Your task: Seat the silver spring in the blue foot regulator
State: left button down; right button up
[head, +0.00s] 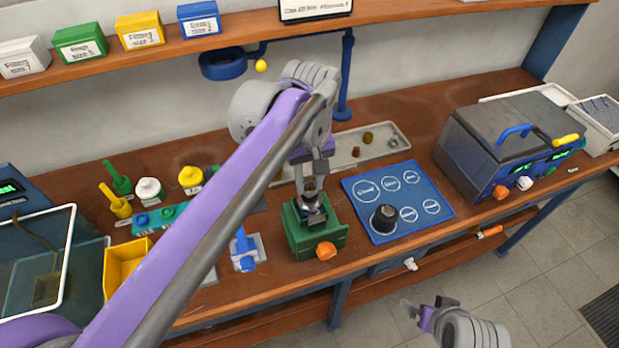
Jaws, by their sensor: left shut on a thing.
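My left gripper (311,182) points down over the green fixture (304,238) with an orange knob. Its jaws are shut on a small part, taken to be the silver spring, which is mostly hidden between the fingers. Directly below, a dark and silvery round body (314,212) sits in the top of the fixture; it seems to be the regulator. Its foot colour is hidden, and I cannot tell whether the held part touches it. My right gripper (424,304) is low at the front right, clear of the bench, and looks open and empty.
A blue mat (443,208) with marked circles carries a black knob (384,219). A grey tray (345,161) behind holds small brown and silver parts. A grey machine (510,145) stands right. A yellow bin (122,266) and a blue-handled block (245,250) are left.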

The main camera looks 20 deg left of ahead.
pick_arm(q)
jog(key=shift+f, duration=0.2)
dwell(0.6)
jog(key=shift+c, duration=2.4)
grip_release()
jog(key=shift+o, duration=0.3)
jog(key=o, duration=0.4)
